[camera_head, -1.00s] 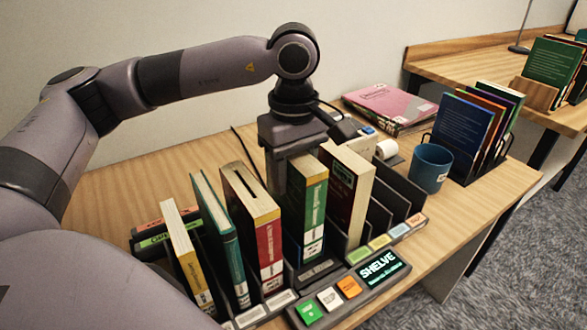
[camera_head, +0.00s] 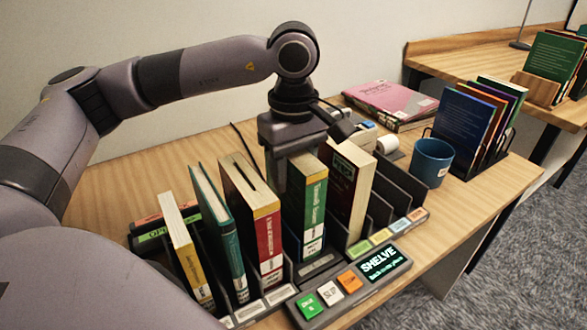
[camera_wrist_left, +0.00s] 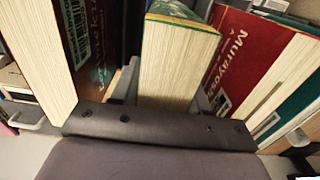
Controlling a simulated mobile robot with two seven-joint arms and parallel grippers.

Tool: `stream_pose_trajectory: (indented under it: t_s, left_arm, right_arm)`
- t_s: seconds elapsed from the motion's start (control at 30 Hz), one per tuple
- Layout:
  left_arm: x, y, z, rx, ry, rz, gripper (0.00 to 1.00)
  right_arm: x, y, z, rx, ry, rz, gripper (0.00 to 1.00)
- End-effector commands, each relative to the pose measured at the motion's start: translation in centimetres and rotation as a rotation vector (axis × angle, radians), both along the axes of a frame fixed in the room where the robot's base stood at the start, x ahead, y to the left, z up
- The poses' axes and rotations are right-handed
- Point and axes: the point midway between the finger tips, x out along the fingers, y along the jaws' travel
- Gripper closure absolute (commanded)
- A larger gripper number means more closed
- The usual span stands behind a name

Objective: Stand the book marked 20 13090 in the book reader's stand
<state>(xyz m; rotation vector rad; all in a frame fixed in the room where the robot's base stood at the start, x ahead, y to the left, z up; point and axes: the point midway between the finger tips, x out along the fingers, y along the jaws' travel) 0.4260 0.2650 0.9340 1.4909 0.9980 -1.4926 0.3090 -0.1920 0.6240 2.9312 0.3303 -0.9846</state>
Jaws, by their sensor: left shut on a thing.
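A green book (camera_head: 313,211) with a yellow band and a white label stands upright in the slot behind the control panel, between a red book and a dark red book. The number on its label is too small to read. My left gripper (camera_head: 290,172) reaches down behind it and is shut on it. In the left wrist view the green book (camera_wrist_left: 178,62) shows its page edges between the fingers, which are mostly hidden. The book reader's stand appears to be the grey slotted unit (camera_head: 318,267) under the book; its floor is hidden. My right gripper is not in view.
The red book (camera_head: 268,238), teal book (camera_head: 238,262) and yellow book (camera_head: 192,262) stand close on the left. The dark red book (camera_head: 345,195) is close on the right, beside empty slots (camera_head: 395,195). A panel (camera_head: 383,263) reading SHELVE lies in front. A blue mug (camera_head: 432,162) stands right.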

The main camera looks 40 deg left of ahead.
Motion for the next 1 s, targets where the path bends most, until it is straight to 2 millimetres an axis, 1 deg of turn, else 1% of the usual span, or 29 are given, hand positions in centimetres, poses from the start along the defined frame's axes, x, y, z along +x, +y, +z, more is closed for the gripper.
stream_pose_trajectory:
  t_s: [0.07,0.1,0.17,0.53,0.57,0.7,0.9,1.0]
  left_arm:
    - [0.0,0.0,-0.2,-0.001,-0.002,0.000,1.00]
    - [0.0,0.0,-0.1,-0.001,-0.003,0.000,0.45]
    - [0.0,0.0,0.0,-0.001,-0.002,0.000,0.26]
    - [0.0,0.0,-0.2,0.000,0.001,0.000,0.26]
    - [0.0,0.0,0.1,0.000,-0.001,0.000,0.26]
    - [0.1,-0.1,2.5,-0.002,-0.004,-0.001,0.26]
    - [0.1,-0.1,5.7,-0.001,-0.003,-0.001,0.26]
    - [0.1,0.0,6.7,-0.002,-0.004,0.000,0.26]
  right_arm:
    - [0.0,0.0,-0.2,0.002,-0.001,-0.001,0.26]
    - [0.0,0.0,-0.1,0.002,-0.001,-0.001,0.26]
    - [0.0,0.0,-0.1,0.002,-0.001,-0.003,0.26]
    - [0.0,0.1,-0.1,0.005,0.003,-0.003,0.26]
    - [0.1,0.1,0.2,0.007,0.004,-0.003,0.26]
    - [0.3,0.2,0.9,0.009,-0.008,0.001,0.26]
    - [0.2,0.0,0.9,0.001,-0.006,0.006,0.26]
    - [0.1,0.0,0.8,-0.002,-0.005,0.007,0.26]
